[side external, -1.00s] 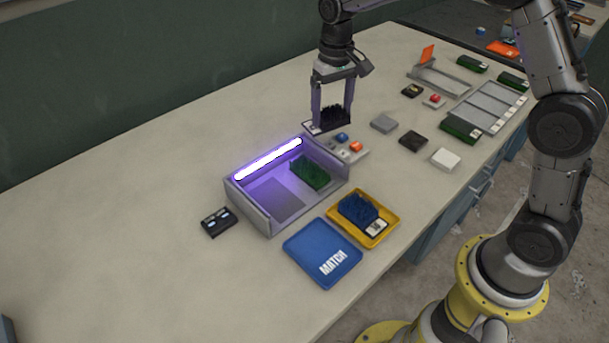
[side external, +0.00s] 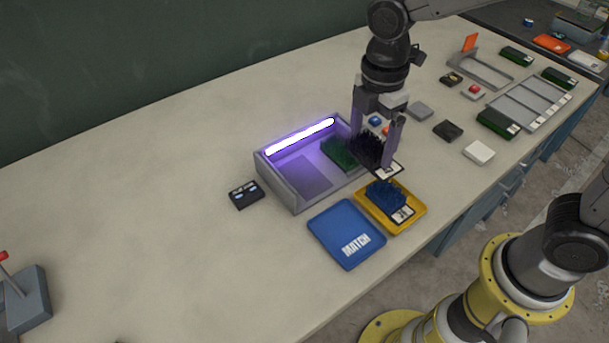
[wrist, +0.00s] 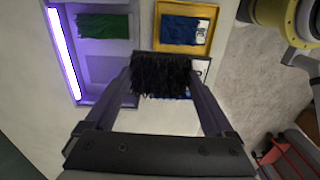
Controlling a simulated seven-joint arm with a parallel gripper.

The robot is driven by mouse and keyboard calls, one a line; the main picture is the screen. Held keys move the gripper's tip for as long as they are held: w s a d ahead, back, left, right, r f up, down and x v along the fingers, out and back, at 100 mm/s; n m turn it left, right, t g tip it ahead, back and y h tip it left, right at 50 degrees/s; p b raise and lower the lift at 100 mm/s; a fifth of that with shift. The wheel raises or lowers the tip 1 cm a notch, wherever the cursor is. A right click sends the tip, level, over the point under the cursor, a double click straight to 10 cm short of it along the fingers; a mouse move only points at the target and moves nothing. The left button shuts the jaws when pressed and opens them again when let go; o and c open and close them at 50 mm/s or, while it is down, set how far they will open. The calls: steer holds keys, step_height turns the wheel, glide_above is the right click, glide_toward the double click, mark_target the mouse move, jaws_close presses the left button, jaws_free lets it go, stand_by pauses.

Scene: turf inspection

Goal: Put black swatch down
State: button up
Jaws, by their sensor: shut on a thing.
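My gripper (side external: 374,150) is shut on the black swatch (side external: 367,149), a tufted dark patch on a base with a white label. The swatch is held beside the right end of the grey light box (side external: 299,205); its height above the table is hard to judge. In the wrist view the black swatch (wrist: 160,76) sits between both fingers. A green swatch (side external: 338,154) lies inside the box at its right side. A blue swatch (side external: 384,194) with a label lies in the yellow tray (side external: 365,209). The blue tray marked MATCH (side external: 334,226) is empty.
A lit violet-white tube (side external: 300,137) runs along the box's back wall. A small black device (side external: 245,194) lies left of the box. Grey (side external: 420,110), dark (side external: 447,131) and white (side external: 479,153) blocks stand to the right. The table's left is mostly clear.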

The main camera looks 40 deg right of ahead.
steer(key=shift+s+a+r, duration=0.2)
steer(key=shift+a, duration=0.35)
steer(key=w+a+f, duration=0.3)
steer(key=w+f, duration=0.1)
steer(key=w, duration=0.4)
glide_above(301, 173)
steer(key=f, duration=0.5)
steer(key=shift+s+d, duration=0.2)
steer(key=shift+s, duration=0.15)
steer(key=f, duration=0.2)
steer(key=shift+w+a+f, duration=0.2)
steer(key=shift+w+f, duration=0.2)
steer(key=shift+f, duration=0.4)
steer(key=shift+f, duration=0.2)
steer(key=o, duration=1.1)
steer(key=shift+o, duration=0.2)
